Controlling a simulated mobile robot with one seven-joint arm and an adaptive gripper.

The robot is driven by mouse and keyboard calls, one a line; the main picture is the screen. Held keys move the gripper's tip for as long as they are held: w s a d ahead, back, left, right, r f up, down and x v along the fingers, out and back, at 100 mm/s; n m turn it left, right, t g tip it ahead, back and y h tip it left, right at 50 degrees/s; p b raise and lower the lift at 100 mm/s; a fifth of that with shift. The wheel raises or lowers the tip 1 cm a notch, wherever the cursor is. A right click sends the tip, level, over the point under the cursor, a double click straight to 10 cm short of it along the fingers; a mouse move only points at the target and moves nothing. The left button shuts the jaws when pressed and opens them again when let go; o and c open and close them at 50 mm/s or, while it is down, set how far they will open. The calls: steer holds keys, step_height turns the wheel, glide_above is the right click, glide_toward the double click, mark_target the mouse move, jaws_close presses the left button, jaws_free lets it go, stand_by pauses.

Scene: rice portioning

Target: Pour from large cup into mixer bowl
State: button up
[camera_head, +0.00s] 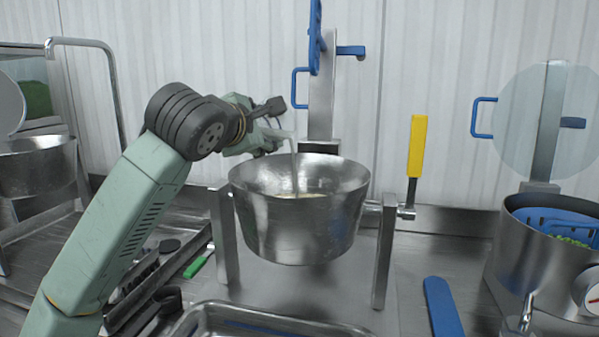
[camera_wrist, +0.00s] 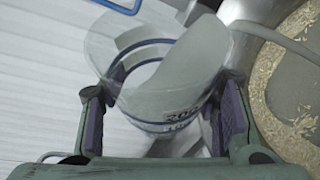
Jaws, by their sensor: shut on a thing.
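My gripper (camera_head: 262,122) is above the left part of the mixer bowl (camera_head: 300,225). In the wrist view its two fingers are shut on the large cup (camera_wrist: 172,105), a clear cup with blue bands and markings, one finger on each side. The cup is tilted, and a thin pale stream (camera_head: 294,168) falls from its edge into the bowl. The head view shows little of the cup behind my gripper. The bowl is steel and hangs in a stand. Pale grains line its inside in the wrist view (camera_wrist: 290,85); the head view shows a pale layer in it.
A yellow-handled lever (camera_head: 417,147) is right of the bowl. A steel pot (camera_head: 525,245) with a blue insert stands at the right. A blue utensil (camera_head: 442,307) lies in front. A steel tray (camera_head: 200,325) is at the front edge. Another steel bowl (camera_head: 38,168) is at the left.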

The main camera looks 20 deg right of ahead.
steer(key=shift+s+d+f+m+t+b, duration=0.1)
steer(key=shift+f+m+t+b, duration=0.2)
steer(key=shift+m+t+b, duration=0.3)
stand_by(0.8)
steer(key=shift+s+d+f+m+b, duration=0.4)
steer(key=shift+s+m+b, duration=0.4)
steer(key=shift+b, duration=0.55)
steer(key=shift+s+d+r+m+t+h+b, duration=0.15)
steer(key=shift+r+m+t+b, duration=0.2)
steer(key=shift+m+b, duration=0.2)
steer(key=shift+d+r+m+t+h+b, duration=0.15)
steer(key=shift+r+m+t+b, duration=0.15)
steer(key=shift+m+b, duration=0.25)
stand_by(0.7)
